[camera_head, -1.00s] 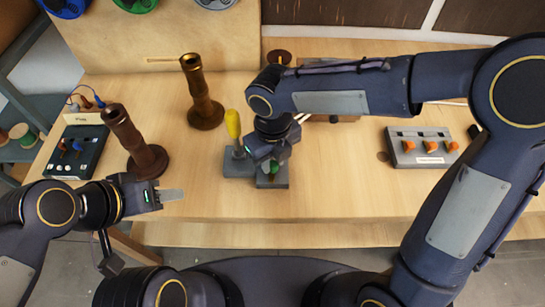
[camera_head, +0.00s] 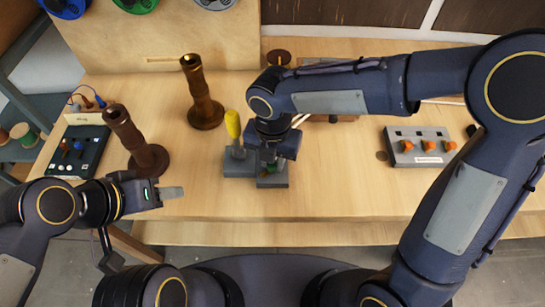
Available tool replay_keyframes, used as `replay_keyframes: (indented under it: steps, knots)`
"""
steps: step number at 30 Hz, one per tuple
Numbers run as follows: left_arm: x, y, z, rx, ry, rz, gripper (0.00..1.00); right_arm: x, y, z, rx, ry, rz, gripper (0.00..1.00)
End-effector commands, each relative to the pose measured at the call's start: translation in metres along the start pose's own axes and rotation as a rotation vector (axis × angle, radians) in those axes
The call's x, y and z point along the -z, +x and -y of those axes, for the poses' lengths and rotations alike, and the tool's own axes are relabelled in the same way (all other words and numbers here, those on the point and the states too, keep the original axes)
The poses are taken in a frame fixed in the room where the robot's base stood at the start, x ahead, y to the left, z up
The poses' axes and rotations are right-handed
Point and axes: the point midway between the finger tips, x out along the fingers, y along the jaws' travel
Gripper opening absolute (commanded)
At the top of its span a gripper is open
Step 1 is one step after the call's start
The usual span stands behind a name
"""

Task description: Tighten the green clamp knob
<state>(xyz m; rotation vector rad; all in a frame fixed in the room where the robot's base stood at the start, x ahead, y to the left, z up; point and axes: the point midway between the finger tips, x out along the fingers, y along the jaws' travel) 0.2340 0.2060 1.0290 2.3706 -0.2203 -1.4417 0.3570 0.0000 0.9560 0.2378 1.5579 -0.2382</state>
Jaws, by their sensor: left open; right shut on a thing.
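The green clamp knob (camera_head: 270,167) sits on a small grey block (camera_head: 272,181) near the front middle of the table, mostly hidden under my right gripper. My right gripper (camera_head: 271,163) points down from above and is shut on the knob. My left gripper (camera_head: 172,193) is open and empty, in front of the table's left part, well away from the knob.
A yellow-handled tool (camera_head: 233,125) stands upright in a grey block (camera_head: 238,166) just left of the knob. A grey box with orange connectors (camera_head: 420,147) sits at right. The front right tabletop is clear.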

Motion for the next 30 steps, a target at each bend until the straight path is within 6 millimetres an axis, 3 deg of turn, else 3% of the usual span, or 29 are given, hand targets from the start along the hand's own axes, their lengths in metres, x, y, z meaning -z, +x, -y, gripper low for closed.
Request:
replay_keyframes:
  steps: [30]
  knots:
    - [-0.006,0.012,0.005,0.000,0.000,0.000,0.44,0.000,0.000,0.000,-0.002,0.965,0.001,0.00]
